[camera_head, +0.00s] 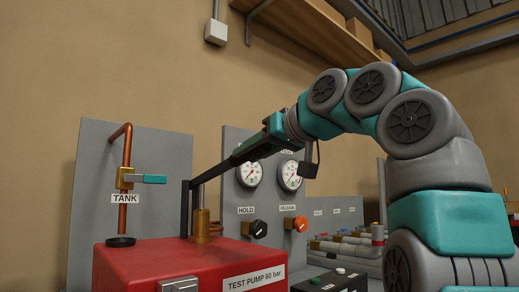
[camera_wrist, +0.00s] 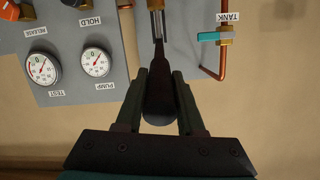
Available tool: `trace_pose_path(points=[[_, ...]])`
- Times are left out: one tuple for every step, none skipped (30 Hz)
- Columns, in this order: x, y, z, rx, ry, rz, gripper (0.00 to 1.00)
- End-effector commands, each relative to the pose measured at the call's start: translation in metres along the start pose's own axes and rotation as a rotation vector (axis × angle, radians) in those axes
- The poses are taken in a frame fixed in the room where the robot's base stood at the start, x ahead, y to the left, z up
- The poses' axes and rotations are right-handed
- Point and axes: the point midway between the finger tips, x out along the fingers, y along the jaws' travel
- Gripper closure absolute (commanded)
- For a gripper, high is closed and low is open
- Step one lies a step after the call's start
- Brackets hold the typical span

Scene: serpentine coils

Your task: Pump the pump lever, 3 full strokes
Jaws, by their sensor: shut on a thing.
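The pump lever (camera_head: 213,174) is a dark bar that slopes up to the right from a bracket on the red test pump (camera_head: 139,265). My gripper (camera_head: 240,157) is shut on the upper end of the lever. In the wrist view, my gripper's two fingers (camera_wrist: 160,101) lie on either side of the dark lever grip (camera_wrist: 159,97). A brass pump cylinder with a thin rod (camera_head: 201,222) stands beside the bracket. The grip's end is partly hidden by my gripper in the head view.
A grey panel behind carries two gauges (camera_head: 249,174), a black HOLD knob (camera_head: 258,229) and an orange RELEASE knob (camera_head: 299,223). A TANK panel on the left has a copper pipe and a teal valve handle (camera_head: 154,179). A shelf (camera_head: 300,22) hangs above on the wall.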

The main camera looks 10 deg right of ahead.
Motion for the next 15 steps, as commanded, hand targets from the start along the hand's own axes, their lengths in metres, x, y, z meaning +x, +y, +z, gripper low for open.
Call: trace_pose_path(points=[[0.0003,0.0002,0.0002,0.0,0.001,0.0,1.0],[0.0002,0.0003,0.0003,0.0,0.001,0.0,1.0],[0.0002,0.0004,0.0004,0.0,0.001,0.0,1.0],[0.0001,0.0004,0.0004,0.0,0.001,0.0,1.0],[0.0001,0.0005,0.0005,0.0,0.001,0.0,1.0],[0.0001,0.0005,0.0005,0.0,0.001,0.0,0.62],[0.0001,0.0006,0.0006,0.0,0.001,0.0,0.58],[0.0001,0.0006,0.0006,0.0,0.001,0.0,0.55],[0.0001,0.0006,0.0007,0.0,0.001,0.0,0.5],[0.0,0.0006,0.0007,0.0,0.001,0.0,0.47],[-0.0001,0.0007,0.0006,0.0,0.001,0.0,0.44],[-0.0001,0.0007,0.0007,0.0,0.001,0.0,0.39],[-0.0001,0.0007,0.0007,0.0,0.0,0.001,0.36],[-0.0001,0.0007,0.0007,0.001,0.0,0.001,0.33],[-0.0002,0.0008,0.0007,0.001,0.0,0.001,0.33]])
